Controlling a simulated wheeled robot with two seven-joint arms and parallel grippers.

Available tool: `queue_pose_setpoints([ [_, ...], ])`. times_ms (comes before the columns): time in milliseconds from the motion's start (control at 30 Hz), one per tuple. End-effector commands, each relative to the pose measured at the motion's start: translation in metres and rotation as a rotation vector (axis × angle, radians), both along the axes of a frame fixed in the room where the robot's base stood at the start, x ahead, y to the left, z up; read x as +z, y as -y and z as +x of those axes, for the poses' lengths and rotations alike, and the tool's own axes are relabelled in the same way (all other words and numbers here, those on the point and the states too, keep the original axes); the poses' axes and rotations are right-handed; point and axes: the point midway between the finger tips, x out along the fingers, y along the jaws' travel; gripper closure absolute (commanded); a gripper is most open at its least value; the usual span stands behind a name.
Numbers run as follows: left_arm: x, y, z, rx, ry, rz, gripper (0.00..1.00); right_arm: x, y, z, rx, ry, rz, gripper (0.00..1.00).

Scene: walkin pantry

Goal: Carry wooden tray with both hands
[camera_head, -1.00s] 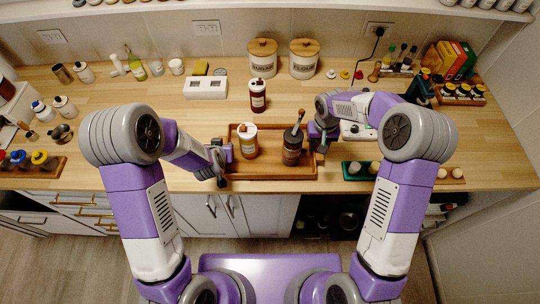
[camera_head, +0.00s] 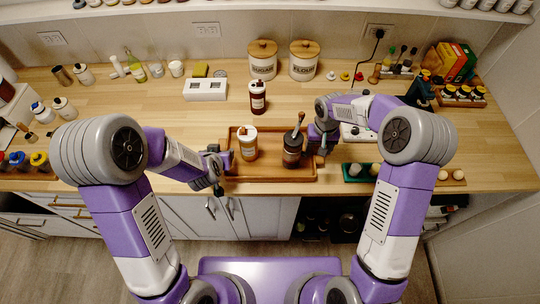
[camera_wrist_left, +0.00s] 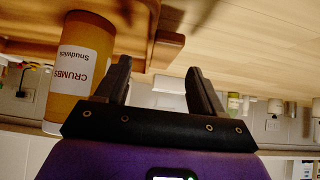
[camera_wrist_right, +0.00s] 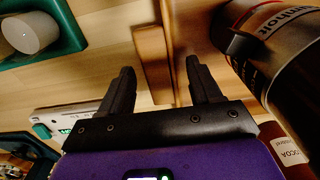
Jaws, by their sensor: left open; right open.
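The wooden tray (camera_head: 268,179) lies flat on the counter near its front edge. On it stand an orange jar with a white lid (camera_head: 247,143), labelled CRUMBS in the left wrist view (camera_wrist_left: 80,65), and a dark container with a brown-handled top (camera_head: 292,150), seen partly in the right wrist view (camera_wrist_right: 278,50). My left gripper (camera_head: 225,164) is open beside the tray's left end. A tray end piece (camera_wrist_left: 167,45) shows beyond its fingers. My right gripper (camera_head: 320,145) is open by the right end, with a tray end piece (camera_wrist_right: 153,60) ahead of its fingers.
A dark red bottle (camera_head: 258,97) stands just behind the tray. Sugar (camera_head: 262,60) and flour (camera_head: 304,60) canisters stand at the back. Counter left of the tray is fairly clear.

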Motion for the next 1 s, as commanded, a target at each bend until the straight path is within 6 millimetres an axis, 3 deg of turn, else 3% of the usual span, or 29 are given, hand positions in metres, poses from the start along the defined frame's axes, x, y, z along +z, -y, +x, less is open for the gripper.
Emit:
queue_pose_setpoints([
  [100,0.012,0.000,-0.010,0.000,0.002,0.000,0.32,0.000,0.000,0.000,0.000,0.000,0.000,0.37],
  [367,0.019,0.000,-0.019,0.000,0.000,0.000,0.32,0.008,0.000,0.001,0.000,0.002,0.000,0.37],
  [800,0.019,0.000,-0.019,0.000,0.000,0.000,0.32,0.094,0.000,0.000,0.001,0.005,0.000,0.37],
  [1000,0.019,0.000,-0.019,0.000,0.000,0.000,0.32,0.116,0.000,0.000,0.000,0.001,0.001,0.37],
])
